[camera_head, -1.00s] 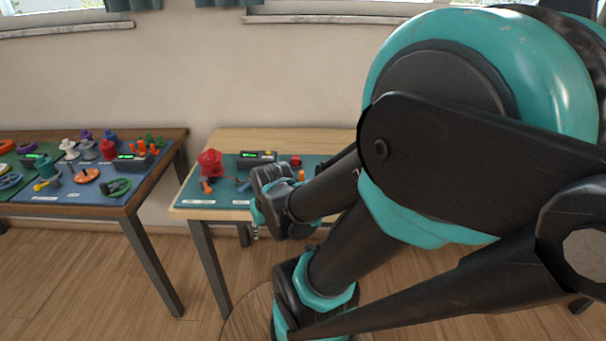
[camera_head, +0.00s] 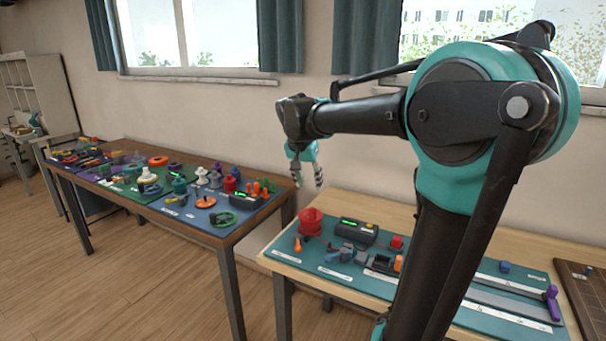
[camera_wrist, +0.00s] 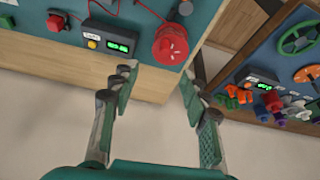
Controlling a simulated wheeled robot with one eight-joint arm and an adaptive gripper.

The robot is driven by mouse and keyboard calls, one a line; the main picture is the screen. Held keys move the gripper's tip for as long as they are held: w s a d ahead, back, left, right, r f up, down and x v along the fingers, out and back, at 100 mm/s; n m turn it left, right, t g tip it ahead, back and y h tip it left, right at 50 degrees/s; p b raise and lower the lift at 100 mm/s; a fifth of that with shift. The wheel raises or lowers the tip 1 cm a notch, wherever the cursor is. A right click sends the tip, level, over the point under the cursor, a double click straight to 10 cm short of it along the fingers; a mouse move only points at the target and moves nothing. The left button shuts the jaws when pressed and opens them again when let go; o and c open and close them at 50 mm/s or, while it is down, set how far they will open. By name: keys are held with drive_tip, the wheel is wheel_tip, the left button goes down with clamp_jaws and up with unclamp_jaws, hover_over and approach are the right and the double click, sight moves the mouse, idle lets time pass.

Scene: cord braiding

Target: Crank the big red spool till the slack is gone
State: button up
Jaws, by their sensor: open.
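The big red spool (camera_head: 311,222) stands at the left end of the teal mat on the light wooden table. It also shows in the wrist view (camera_wrist: 171,45), seen from above, just beyond my fingertips. A small orange piece (camera_head: 298,245) is in front of it. My gripper (camera_head: 306,176) is up in the air over the gap between the two tables, above and apart from the spool. In the wrist view its fingers (camera_wrist: 155,88) are spread and empty.
A black box with a green display (camera_head: 356,231) and a red button (camera_head: 397,242) sit right of the spool. A grey clamp-like tool (camera_head: 340,254) lies in front. The darker table (camera_head: 225,245) at left holds many coloured spools and wheels. The air around my gripper is clear.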

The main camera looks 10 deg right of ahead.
sight(312, 208)
drive_tip(key=x, duration=0.5)
drive_tip(key=w+x, duration=0.1)
drive_tip(key=x, duration=1)
drive_tip(key=shift+w+a+r, duration=0.15)
drive_tip(key=shift+w, duration=0.2)
clamp_jaws()
